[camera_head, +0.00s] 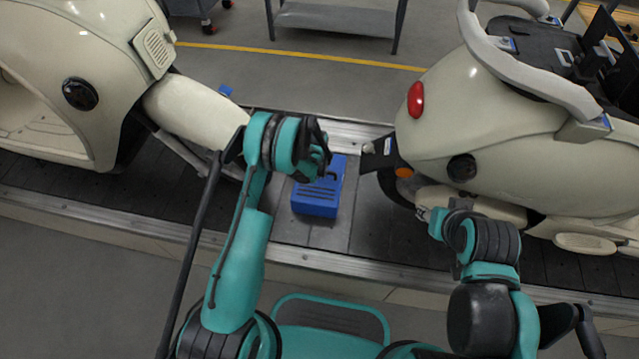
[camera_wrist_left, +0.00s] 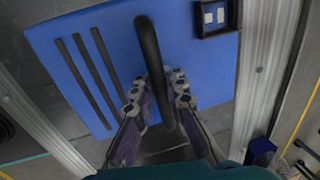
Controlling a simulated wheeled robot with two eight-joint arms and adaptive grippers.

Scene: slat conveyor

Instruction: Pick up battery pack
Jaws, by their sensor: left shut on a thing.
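The blue battery pack (camera_head: 318,197) lies on the slat conveyor between two cream scooters. In the left wrist view the battery pack (camera_wrist_left: 190,60) shows dark grooves, a small socket and a black handle (camera_wrist_left: 149,50). My left gripper (camera_head: 322,165) is over the pack's far part. In the left wrist view the fingers of my left gripper (camera_wrist_left: 168,92) are shut on the handle, one on each side. The pack appears to rest on the conveyor. My right gripper (camera_head: 430,215) is beside the right scooter, small in view; its finger opening cannot be made out.
A cream scooter (camera_head: 60,50) stands at the left and another cream scooter (camera_head: 500,130) at the right, both close to the pack. The conveyor's metal edge (camera_head: 300,257) runs along the near side. A grey cart (camera_head: 335,18) stands beyond the yellow floor line.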

